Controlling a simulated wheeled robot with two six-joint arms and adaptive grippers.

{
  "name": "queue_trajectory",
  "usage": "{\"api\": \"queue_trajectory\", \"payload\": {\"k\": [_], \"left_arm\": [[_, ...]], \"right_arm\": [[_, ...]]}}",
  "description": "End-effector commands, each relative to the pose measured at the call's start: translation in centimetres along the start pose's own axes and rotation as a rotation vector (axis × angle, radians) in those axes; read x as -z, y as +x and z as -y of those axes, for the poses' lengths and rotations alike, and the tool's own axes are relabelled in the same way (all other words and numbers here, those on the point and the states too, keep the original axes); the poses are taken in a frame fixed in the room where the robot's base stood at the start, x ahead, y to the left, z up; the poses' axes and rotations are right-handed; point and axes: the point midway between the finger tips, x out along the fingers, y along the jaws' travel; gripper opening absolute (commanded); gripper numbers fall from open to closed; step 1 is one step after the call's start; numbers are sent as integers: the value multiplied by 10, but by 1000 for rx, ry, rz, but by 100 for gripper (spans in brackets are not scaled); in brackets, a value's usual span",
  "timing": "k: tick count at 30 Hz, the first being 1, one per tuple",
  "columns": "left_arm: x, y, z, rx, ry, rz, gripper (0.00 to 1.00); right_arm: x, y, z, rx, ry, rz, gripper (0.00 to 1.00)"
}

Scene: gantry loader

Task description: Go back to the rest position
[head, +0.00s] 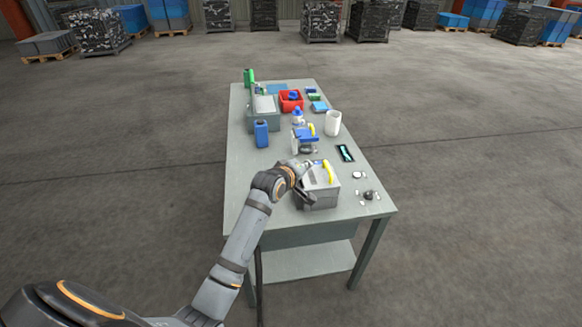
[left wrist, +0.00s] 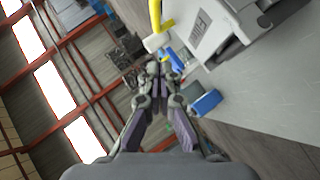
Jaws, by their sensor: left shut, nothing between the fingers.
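My left arm comes in from the lower left in the head view, and my left gripper (head: 302,170) is over the near part of the table (head: 240,180). It is beside a grey box-shaped device with a yellow handle (head: 319,192). In the left wrist view my left gripper (left wrist: 153,66) is shut, with its fingertips together and nothing held. The grey device also shows there at the top right (left wrist: 225,30). I cannot tell if the gripper touches it. My right gripper is not in view.
A blue bottle (head: 261,134), a blue-and-white spray bottle (head: 304,135), a white cylinder (head: 333,123) and a red bin (head: 291,101) stand farther back on the table. A dark phone-like item (head: 346,153) lies on the right.

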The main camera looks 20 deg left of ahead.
Motion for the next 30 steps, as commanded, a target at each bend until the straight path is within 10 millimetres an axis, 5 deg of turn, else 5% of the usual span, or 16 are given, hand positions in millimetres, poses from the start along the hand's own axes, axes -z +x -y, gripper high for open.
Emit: {"api": "queue_trajectory", "payload": {"k": [9,21,23,30], "left_arm": [[1,-60,1,-3,1,-3,0],[-1,-68,3,3,9,0,0],[-7,-72,14,31,49,12,0],[-68,-131,120,316,504,218,0]], "right_arm": [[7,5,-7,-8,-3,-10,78],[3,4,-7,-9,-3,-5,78],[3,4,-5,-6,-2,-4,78],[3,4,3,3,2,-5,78]]}}
